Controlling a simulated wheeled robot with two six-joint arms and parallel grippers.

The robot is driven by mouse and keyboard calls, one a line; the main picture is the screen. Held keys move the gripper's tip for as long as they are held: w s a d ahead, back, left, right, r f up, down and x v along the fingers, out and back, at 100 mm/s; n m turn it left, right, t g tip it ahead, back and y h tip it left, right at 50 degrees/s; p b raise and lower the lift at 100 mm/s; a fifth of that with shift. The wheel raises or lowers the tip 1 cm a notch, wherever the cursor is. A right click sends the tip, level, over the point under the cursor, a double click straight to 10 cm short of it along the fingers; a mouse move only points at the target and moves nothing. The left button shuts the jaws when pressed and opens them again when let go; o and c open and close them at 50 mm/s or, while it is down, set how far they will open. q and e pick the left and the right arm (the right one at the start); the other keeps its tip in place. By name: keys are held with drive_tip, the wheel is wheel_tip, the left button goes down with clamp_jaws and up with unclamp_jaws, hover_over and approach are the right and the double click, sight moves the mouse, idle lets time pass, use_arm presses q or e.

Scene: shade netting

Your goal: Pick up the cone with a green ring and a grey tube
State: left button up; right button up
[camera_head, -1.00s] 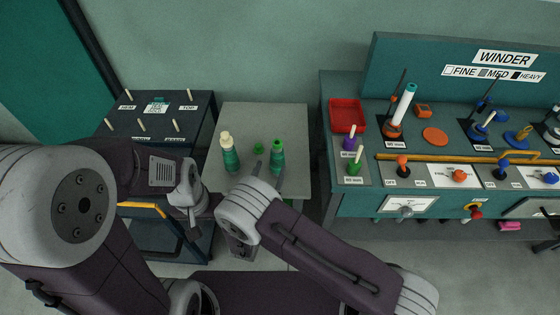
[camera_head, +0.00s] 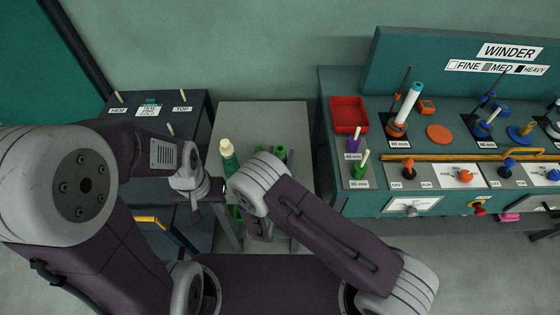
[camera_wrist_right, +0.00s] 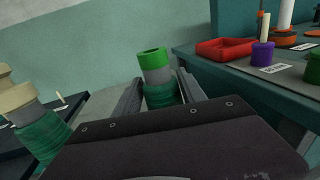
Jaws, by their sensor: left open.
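The cone with a green ring and a grey tube (camera_wrist_right: 153,66) stands upright between the two fingers of my right gripper (camera_wrist_right: 160,85) in the right wrist view. Dark green yarn wraps its lower part, and its base is hidden by the gripper body. The fingers flank the yarn and look open; contact is not clear. In the head view the cone's green top (camera_head: 280,153) shows just beyond my right wrist, which hides the rest. My left gripper (camera_head: 220,188) is open and empty near the grey table's left front edge.
A cream-topped green cone (camera_head: 228,155) stands left on the grey table (camera_head: 262,115); it also shows in the right wrist view (camera_wrist_right: 38,122). The winder bench with a red tray (camera_head: 348,114) is at right, a dark pegged stand (camera_head: 140,102) at left.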

drive_tip(key=shift+s+r, duration=0.2)
drive_tip(key=shift+s, duration=0.1)
drive_tip(key=c, duration=0.5)
drive_tip(key=shift+w+f, duration=0.1)
clamp_jaws()
drive_tip(key=shift+w+f, duration=0.2)
drive_tip(key=shift+w, duration=0.05)
drive_tip(key=shift+s, duration=0.1)
